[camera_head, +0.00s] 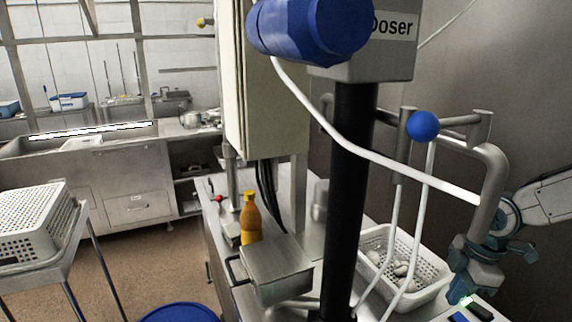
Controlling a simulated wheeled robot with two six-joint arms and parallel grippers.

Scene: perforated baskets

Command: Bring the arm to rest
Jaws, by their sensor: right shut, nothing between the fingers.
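My right arm comes in from the right edge in pale grey and teal. My right gripper (463,292) points down beside the right end of a white perforated basket (437,262) on the steel counter. Its fingers are shut with nothing between them. The basket holds several pale, rounded items. I cannot tell whether the gripper touches the basket rim. My left gripper is not in view.
A black post (349,190) and white hoses stand left of the basket. A steel box (277,270) and an orange bottle (250,219) stand on the counter. Another perforated basket (32,222) rests on a rack at left. A blue round container (180,312) is at the bottom.

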